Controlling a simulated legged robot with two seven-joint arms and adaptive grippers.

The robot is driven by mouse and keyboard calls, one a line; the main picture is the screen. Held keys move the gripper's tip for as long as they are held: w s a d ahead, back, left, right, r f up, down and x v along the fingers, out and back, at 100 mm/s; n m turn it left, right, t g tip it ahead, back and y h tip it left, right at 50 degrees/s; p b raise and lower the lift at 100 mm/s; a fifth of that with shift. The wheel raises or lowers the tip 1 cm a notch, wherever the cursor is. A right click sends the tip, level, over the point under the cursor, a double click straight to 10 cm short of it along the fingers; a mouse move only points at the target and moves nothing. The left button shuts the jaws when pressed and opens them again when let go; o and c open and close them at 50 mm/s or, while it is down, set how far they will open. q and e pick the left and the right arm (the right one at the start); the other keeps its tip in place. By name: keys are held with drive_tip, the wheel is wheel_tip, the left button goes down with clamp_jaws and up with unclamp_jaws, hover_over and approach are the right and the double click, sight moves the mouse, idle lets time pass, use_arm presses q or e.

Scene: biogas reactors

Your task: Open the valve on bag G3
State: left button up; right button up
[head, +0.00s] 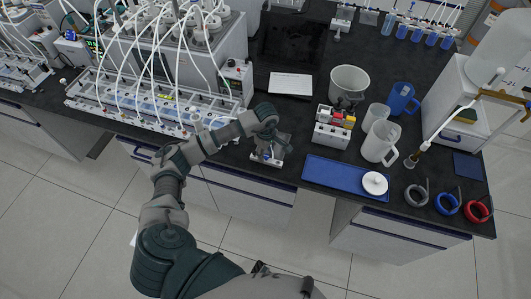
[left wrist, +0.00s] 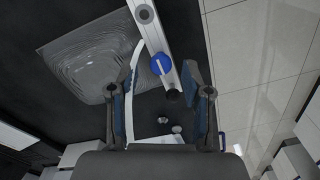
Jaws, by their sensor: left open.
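My left gripper (head: 274,140) reaches down over a small valve stand (head: 262,160) at the front edge of the bench. In the left wrist view its two fingers (left wrist: 161,85) are open and apart, with nothing held. A round blue valve knob (left wrist: 157,64) with a pale bar across it sits on a light rail (left wrist: 176,75), showing between and just beyond the fingertips. A clear, rippled bag (left wrist: 88,58) lies beside the rail, with a white tube crossing its edge. No G3 label is readable. The gripper partly hides the stand in the head view. My right gripper is not seen.
A long rack (head: 150,105) with many white tubes stands left of the arm. A small box with coloured switches (head: 334,128), a blue tray (head: 335,177), a white pitcher (head: 380,142) and coloured rings (head: 447,204) are to the right. Paper (head: 290,84) lies behind.

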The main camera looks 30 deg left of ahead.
use_arm(q)
drive_tip(key=shift+d+f, duration=0.25)
drive_tip(key=shift+f, duration=0.15)
drive_tip(key=shift+a, duration=0.1)
drive_tip(key=c, duration=0.5)
drive_tip(key=shift+a, duration=0.15)
clamp_jaws()
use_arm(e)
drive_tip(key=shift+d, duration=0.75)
